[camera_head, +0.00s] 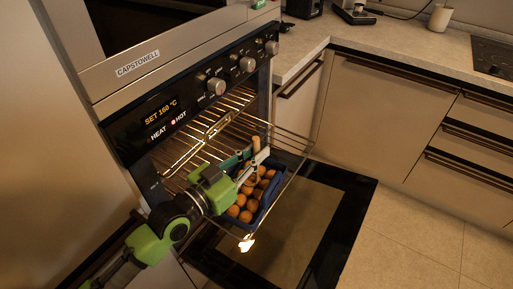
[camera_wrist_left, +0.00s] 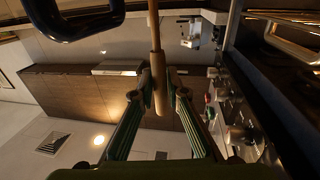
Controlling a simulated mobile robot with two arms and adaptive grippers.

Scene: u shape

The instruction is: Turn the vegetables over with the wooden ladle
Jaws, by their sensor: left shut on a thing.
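My left gripper (camera_head: 254,160) reaches over the pulled-out oven rack and is shut on the wooden ladle (camera_head: 256,144). The ladle's pale handle stands roughly upright between the fingers. In the left wrist view the ladle handle (camera_wrist_left: 154,35) runs between the two green fingers of my left gripper (camera_wrist_left: 158,85). A dark blue tray (camera_head: 272,203) sits on the rack and holds several round orange-brown vegetables (camera_head: 243,216). The ladle's lower end is partly hidden by the gripper and vegetables, so I cannot tell whether it touches them. My right gripper is not in view.
The oven rack (camera_head: 287,146) sticks out above the lowered oven door (camera_head: 318,215). The oven's knobs and display (camera_head: 161,112) are close above my left arm. A counter with drawers (camera_head: 388,119) is at the right, with open floor (camera_head: 430,235) before it.

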